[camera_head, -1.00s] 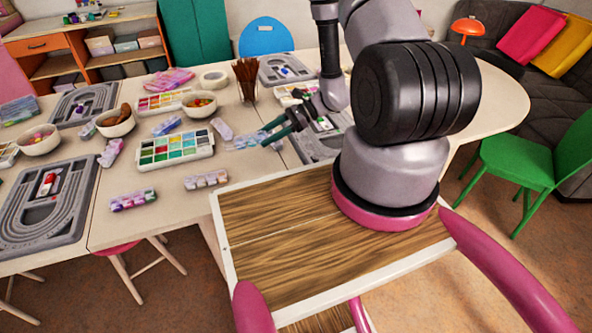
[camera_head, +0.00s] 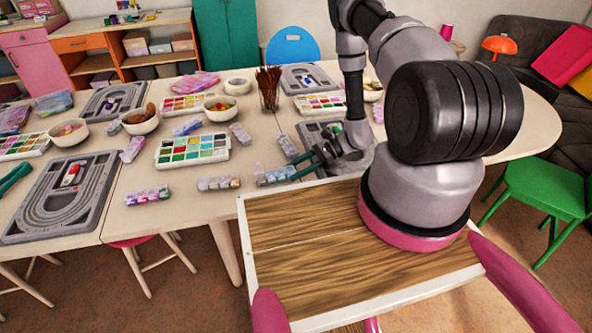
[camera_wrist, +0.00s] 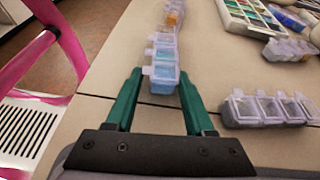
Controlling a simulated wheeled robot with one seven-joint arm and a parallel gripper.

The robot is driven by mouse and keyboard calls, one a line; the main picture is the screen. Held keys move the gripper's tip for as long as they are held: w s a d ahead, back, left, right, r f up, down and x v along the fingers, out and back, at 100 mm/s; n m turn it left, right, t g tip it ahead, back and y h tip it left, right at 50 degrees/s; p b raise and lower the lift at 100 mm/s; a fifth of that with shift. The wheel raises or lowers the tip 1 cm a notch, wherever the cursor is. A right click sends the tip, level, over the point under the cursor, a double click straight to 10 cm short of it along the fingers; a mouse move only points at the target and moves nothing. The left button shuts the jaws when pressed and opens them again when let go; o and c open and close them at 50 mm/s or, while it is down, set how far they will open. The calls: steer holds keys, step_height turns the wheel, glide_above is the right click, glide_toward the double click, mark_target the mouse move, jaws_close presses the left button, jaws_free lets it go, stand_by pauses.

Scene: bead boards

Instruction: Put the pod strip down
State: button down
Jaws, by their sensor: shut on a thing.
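The pod strip (camera_head: 275,175) is a row of small clear-lidded boxes with blue contents. It lies level at or just over the table's near edge, left of my gripper (camera_head: 306,168); I cannot tell whether it touches the table. In the wrist view, my gripper (camera_wrist: 159,78) has its green fingers on either side of the near end of the strip (camera_wrist: 162,62), shut on it. The strip points away from the gripper there.
Another pod strip (camera_head: 218,183) lies just left along the near edge. A further strip (camera_head: 287,147) lies behind; it also shows in the wrist view (camera_wrist: 265,108). A paint palette (camera_head: 193,149), a brush cup (camera_head: 268,90) and a grey board (camera_head: 325,132) stand around.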

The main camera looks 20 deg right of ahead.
steer(key=shift+f, duration=0.2)
steer(key=shift+c, duration=1.3)
jaws_free()
